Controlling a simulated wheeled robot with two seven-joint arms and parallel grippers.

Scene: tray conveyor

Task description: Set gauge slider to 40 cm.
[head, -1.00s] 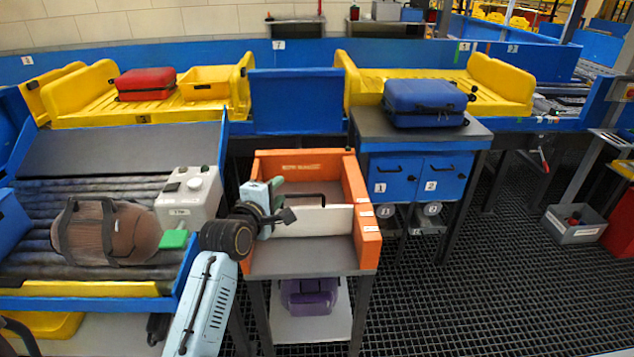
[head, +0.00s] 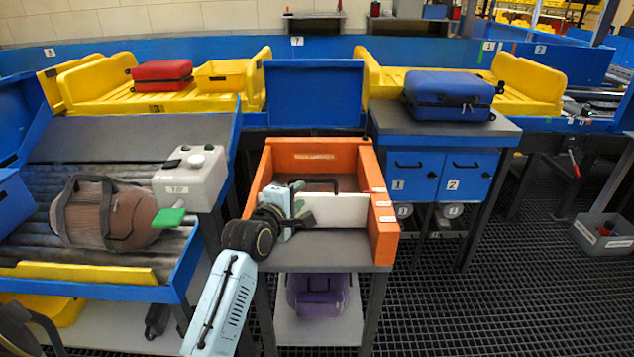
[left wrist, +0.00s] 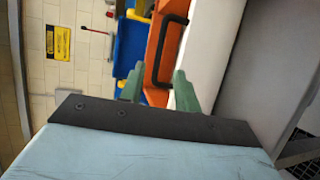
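The orange gauge box (head: 385,225) stands in the middle of the head view on a grey-topped stand. A white slider board (head: 345,210) crosses it, with a black bar handle (head: 322,184) at its far side. My left gripper (head: 303,203) is over the left part of the gauge, beside the board and close to the handle. In the left wrist view its green fingers (left wrist: 158,85) are spread apart. The black handle (left wrist: 172,40) shows beyond and between them; no grip on it is visible. White labels (head: 383,204) on the right wall are too small to read. My right gripper is out of view.
A roller table (head: 90,271) with a brown bag (head: 105,214) and a grey control box (head: 190,178) with a green paddle stands left. A blue suitcase (head: 450,95) lies on the cabinet at right. A purple bag (head: 318,295) sits on the shelf below the gauge.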

